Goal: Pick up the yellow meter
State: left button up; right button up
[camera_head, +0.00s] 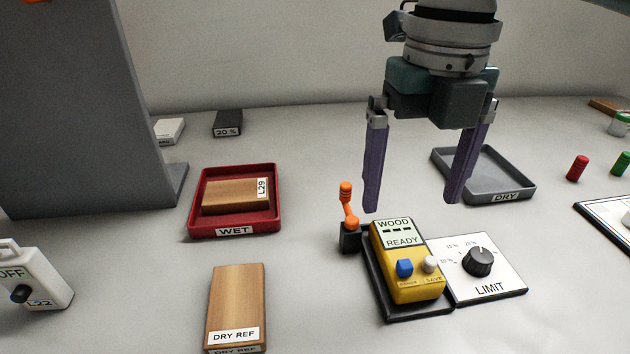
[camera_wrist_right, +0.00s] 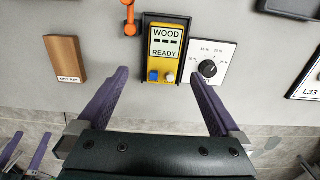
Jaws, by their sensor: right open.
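The yellow meter (camera_head: 421,285) sits in a black holder (camera_head: 376,292) on the table, its screen reading WOOD and READY, with a blue and a white button. It also shows in the right wrist view (camera_wrist_right: 165,62), ahead of and between the fingers. My right gripper (camera_head: 415,205) is open and empty, fingers pointing down, above and behind the meter in the head view. In the wrist view my right gripper (camera_wrist_right: 155,85) has its purple fingers apart, one toward each side of the meter, not visibly touching it.
An orange lever (camera_head: 347,203) stands beside the meter's back left. The LIMIT dial plate (camera_head: 510,278) adjoins its right. The DRY REF block (camera_head: 237,300) and red WET tray (camera_head: 276,228) lie left; the grey DRY tray (camera_head: 518,187) lies behind right. A grey panel (camera_head: 70,110) stands far left.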

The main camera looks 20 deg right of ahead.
aim_at(404, 245)
jog(key=f, duration=0.2)
jog(key=f+b, duration=0.1)
jog(key=f, duration=0.2)
jog(key=d+f+b, duration=0.1)
jog(key=f, duration=0.1)
jog(key=shift+w+f, duration=0.1)
jog(key=shift+f, duration=0.3)
jog(key=shift+a+f, duration=0.1)
jog(key=shift+f, duration=0.3)
jog(key=c, duration=0.7)
grip_shut()
